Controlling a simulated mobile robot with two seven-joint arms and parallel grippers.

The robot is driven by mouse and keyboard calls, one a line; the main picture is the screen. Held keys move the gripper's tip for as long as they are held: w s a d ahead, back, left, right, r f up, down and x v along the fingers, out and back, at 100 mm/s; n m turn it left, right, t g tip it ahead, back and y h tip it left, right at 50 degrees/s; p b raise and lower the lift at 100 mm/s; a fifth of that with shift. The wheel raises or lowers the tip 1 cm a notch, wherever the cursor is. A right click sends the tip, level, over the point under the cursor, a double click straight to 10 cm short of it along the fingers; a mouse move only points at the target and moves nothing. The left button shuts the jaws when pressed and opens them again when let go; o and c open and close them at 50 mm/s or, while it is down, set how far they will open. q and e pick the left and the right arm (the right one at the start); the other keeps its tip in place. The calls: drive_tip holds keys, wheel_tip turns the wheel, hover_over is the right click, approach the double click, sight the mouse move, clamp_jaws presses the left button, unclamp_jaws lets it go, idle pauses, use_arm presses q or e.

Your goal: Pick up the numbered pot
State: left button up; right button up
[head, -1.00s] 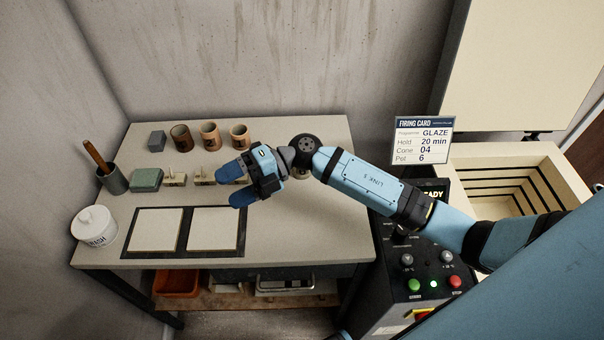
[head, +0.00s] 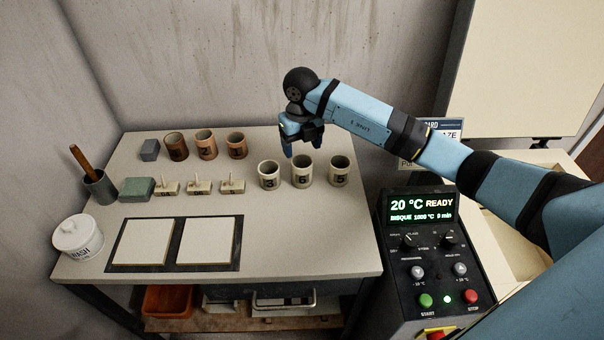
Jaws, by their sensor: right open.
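Three pale numbered pots stand in a row on the table's right half: pot 3 (head: 269,175), pot 6 (head: 302,173) in the middle and pot 5 (head: 339,172). All are upright and look empty. The firing card (head: 409,164) at the kiln is mostly hidden behind my right arm; in the earlier view it read Pot 6. My right gripper (head: 302,149) is open and points down, just behind and above pot 6, with nothing between its fingers. Whether it touches the pot's rim I cannot tell. My left gripper is not in view.
Three brown pots (head: 205,145) stand at the back left. Cone packs (head: 201,187), a green sponge (head: 136,189), a tool cup (head: 100,186), a white wash jar (head: 78,237) and two white slabs (head: 210,240) lie left. The kiln control panel (head: 432,250) stands right of the table.

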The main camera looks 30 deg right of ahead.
sight(302, 172)
wheel_tip(302, 172, down, 2)
drive_tip(key=shift+f, duration=0.25)
drive_tip(key=f, duration=0.2)
drive_tip(key=s+f, duration=0.1)
drive_tip(key=f, duration=0.2)
drive_tip(key=shift+a+f, duration=0.1)
drive_tip(key=shift+a, duration=0.1)
drive_tip(key=c, duration=0.7)
